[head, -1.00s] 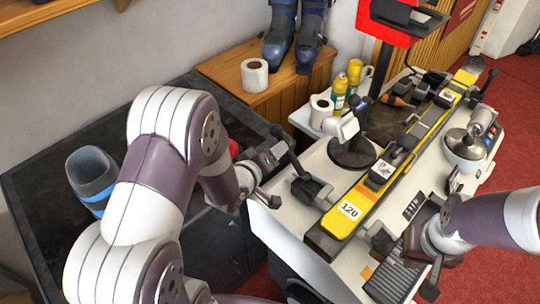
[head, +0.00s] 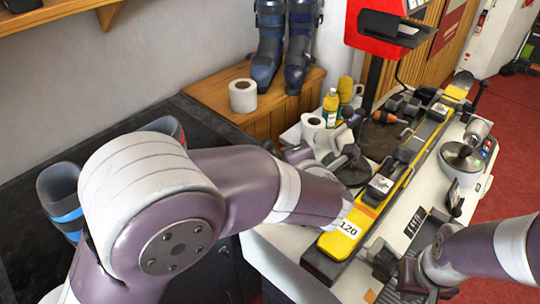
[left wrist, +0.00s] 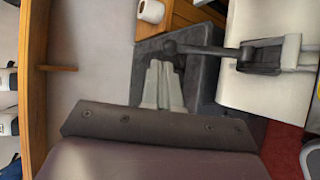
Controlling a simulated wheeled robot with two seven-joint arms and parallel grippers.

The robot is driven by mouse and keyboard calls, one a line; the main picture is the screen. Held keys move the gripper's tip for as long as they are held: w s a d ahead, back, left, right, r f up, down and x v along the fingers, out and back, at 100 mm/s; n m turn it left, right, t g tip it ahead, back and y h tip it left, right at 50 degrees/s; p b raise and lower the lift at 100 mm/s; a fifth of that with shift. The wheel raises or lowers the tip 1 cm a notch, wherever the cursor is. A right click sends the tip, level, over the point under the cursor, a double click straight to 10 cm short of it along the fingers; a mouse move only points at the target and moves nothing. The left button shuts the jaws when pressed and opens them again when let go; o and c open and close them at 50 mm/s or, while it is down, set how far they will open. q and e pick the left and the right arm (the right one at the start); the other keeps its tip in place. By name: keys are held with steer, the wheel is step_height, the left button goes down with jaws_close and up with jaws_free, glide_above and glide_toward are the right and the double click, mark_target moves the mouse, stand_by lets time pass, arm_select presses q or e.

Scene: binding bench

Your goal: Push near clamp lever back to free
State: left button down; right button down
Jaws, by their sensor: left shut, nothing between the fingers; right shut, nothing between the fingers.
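The near clamp (left wrist: 262,56) shows in the left wrist view at the edge of the white bench. Its black lever (left wrist: 205,50) reaches left from it and ends in a round knob. My left gripper (left wrist: 163,68) is shut and empty, its pale fingertips just below the knob end; I cannot tell whether they touch it. In the head view my left arm covers the near clamp and most of this gripper.
A second clamp (head: 380,186) stands farther along the ski. A paper roll (head: 243,96) and ski boots (head: 285,45) stand on a wooden box at the back. Bottles (head: 331,106) and a red-headed stand (head: 372,30) are behind the bench. A dark cabinet top lies at left.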

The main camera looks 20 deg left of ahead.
mark_target(268, 148)
arm_select(q)
steer(key=shift+n+g, duration=0.7)
steer(key=shift+g, duration=0.1)
steer(key=x, duration=0.4)
steer(key=s+x, duration=0.1)
steer(key=x, duration=0.4)
steer(key=a+f+x, duration=0.1)
steer(key=x, duration=0.4)
steer(key=shift+a+f+p, duration=0.15)
steer(key=shift+f+p, duration=0.05)
steer(key=shift+p, duration=0.15)
steer(key=shift+s, duration=0.1)
steer(key=shift+w+a+f+b, duration=0.4)
steer(key=shift+a+f+b, duration=0.15)
steer(key=shift+a+b, duration=0.25)
